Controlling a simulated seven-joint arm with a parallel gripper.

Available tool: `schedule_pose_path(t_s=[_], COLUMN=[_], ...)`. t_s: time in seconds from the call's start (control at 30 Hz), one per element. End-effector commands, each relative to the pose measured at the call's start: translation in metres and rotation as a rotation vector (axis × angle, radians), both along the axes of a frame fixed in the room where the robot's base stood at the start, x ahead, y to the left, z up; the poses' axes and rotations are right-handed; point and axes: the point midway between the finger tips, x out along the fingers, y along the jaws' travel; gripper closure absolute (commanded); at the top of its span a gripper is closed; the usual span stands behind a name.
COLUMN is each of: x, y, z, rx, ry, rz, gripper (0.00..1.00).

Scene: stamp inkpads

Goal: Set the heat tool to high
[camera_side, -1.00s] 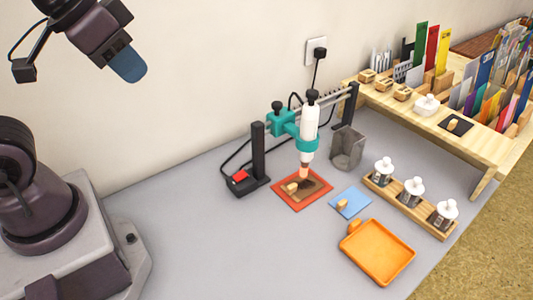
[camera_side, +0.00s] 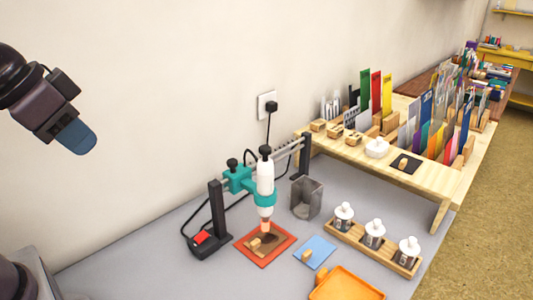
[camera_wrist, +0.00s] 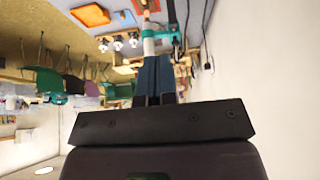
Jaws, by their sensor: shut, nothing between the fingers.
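The white heat tool (camera_side: 265,180) hangs upright in a teal clamp (camera_side: 238,180) on a rail, its nozzle above a brown block on a red mat (camera_side: 250,250). A black base with a red switch (camera_side: 202,237) stands at its left. The switch setting is too small to read. My gripper (camera_side: 82,143) is shut and empty, high at the upper left, well apart from the tool. In the wrist view my gripper (camera_wrist: 158,100) points toward the stand, and the white tool (camera_wrist: 148,40) shows beyond the blue fingers.
A grey metal cup (camera_side: 307,197) stands right of the tool. A blue pad (camera_side: 314,250), an orange tray (camera_side: 345,287) and a wooden rack of white-capped bottles (camera_side: 374,243) lie further right. A wooden shelf (camera_side: 430,175) holds cards. Black cables run behind the stand.

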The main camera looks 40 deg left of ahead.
Motion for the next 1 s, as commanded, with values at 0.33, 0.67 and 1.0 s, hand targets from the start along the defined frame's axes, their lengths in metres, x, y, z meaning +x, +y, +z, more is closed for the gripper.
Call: schedule_pose_path(t_s=[0.33, 0.67, 1.0], x=[0.000, 0.007, 0.037], y=[0.000, 0.014, -0.012], z=[0.000, -0.025, -0.103], rx=[0.000, -0.006, -0.556], ry=[0.000, 0.129, 0.623], rz=[0.000, 0.071, 0.482], gripper=[1.00, 0.48, 0.48])
